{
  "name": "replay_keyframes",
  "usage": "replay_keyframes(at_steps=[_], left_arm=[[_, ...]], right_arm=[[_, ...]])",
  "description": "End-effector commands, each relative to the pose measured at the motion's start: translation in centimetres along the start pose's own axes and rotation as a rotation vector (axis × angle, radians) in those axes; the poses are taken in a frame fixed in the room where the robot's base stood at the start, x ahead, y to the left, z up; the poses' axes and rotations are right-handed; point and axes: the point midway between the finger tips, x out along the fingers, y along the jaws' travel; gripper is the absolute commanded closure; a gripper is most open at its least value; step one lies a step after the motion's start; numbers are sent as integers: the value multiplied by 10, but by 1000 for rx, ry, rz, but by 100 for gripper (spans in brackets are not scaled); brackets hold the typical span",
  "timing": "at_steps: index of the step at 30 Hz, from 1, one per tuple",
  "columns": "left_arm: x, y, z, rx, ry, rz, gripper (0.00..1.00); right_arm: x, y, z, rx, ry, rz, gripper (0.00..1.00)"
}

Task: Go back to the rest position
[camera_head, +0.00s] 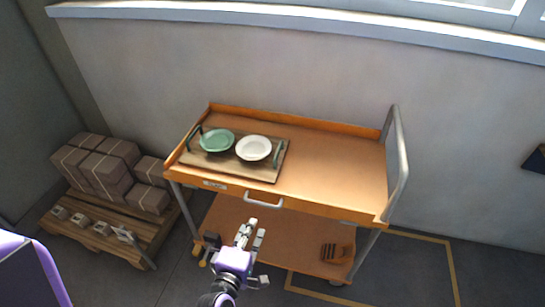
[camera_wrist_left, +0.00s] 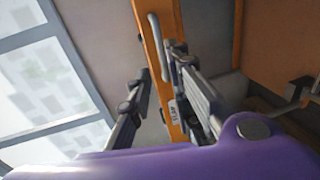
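My left gripper (camera_head: 251,234) is in front of the cart's near edge, below its metal handle, in the head view. Its two fingers stand apart with nothing between them; the left wrist view also shows the gap between the fingers (camera_wrist_left: 160,95). A green plate (camera_head: 217,140) and a white plate (camera_head: 253,148) lie side by side on a wooden tray (camera_head: 262,173) with green handles. The tray is on the left part of the cart's top. The gripper is apart from the plates and tray. My right gripper is in neither view.
The orange cart (camera_head: 335,165) has a clear top on its right side and a metal push bar (camera_head: 400,150). A brown object (camera_head: 337,253) lies on its lower shelf. Boxes (camera_head: 105,170) stand on a wooden pallet (camera_head: 90,239) at the left. A wall is behind the cart.

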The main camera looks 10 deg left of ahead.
Motion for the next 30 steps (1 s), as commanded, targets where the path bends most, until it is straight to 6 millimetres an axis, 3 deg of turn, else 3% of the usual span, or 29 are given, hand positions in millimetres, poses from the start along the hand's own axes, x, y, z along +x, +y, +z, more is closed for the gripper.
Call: replay_keyframes(at_steps=[6,8,11,14,16,20,24,27,30], left_arm=[[0,-3,2,61,-10,-11,81],[0,-4,7,162,-31,-25,81],[-5,-8,18,452,-94,-60,81],[-37,-37,20,837,-184,-146,81],[-73,-65,14,1115,-264,-227,81],[-137,-105,-3,1447,-396,-357,81],[-190,-129,-16,1535,-462,-446,81],[-207,-138,-18,1526,-478,-473,81],[-211,-141,-19,1523,-482,-479,81]], right_arm=[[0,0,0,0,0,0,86],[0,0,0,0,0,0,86],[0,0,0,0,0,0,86],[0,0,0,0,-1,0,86],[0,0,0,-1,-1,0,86],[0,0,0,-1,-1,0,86],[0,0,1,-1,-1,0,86],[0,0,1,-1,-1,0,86],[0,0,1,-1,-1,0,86]])
